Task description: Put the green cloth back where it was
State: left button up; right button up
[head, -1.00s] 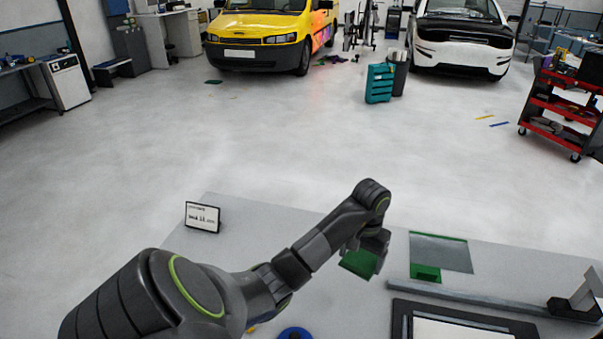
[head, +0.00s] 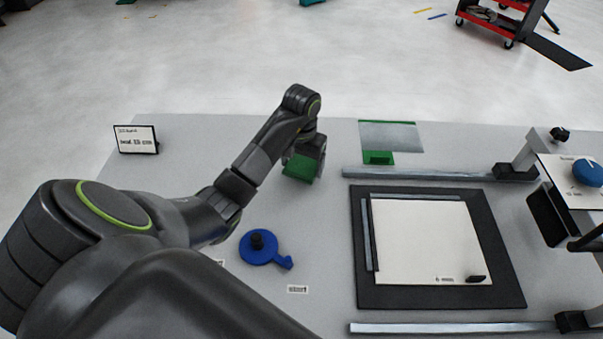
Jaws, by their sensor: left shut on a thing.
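The green cloth (head: 298,170) is a small green piece in the head view, hanging under my left gripper (head: 306,160). My left gripper is shut on the cloth, left of the middle of the workbench. Part of the cloth is hidden by the gripper. To its right lies a grey translucent sheet (head: 392,137) with a green far edge. A small green patch (head: 378,157) lies at the sheet's near left corner, apart from the held cloth. I cannot tell if the held cloth touches the bench. My right gripper is not in view.
A black mat (head: 512,285) with a white panel (head: 425,240) fills the right of the bench, between metal rails (head: 430,174). A device with a blue knob (head: 588,172) stands right. A blue round tool (head: 265,250) lies near my arm; a small sign (head: 136,139) stands left.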

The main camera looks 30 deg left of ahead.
aim_at(302, 165)
pick_arm(q)
notch_tip(302, 165, down, 2)
jog(key=shift+f+p, duration=0.2)
jog(key=shift+p, duration=0.45)
jog(key=shift+f, duration=0.2)
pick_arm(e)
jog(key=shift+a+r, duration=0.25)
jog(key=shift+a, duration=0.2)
pick_arm(q)
jog(key=shift+f, duration=0.1)
jog(key=o, duration=1)
jog(key=shift+c, duration=0.2)
jog(key=shift+r, duration=0.3)
notch_tip(302, 165, up, 3)
jog(key=shift+r, duration=0.1)
notch_tip(302, 165, up, 7)
jog(key=p, duration=0.6)
jog(key=shift+r+p, duration=0.65)
jog(key=shift+p, duration=0.25)
jog(key=shift+r, duration=0.1)
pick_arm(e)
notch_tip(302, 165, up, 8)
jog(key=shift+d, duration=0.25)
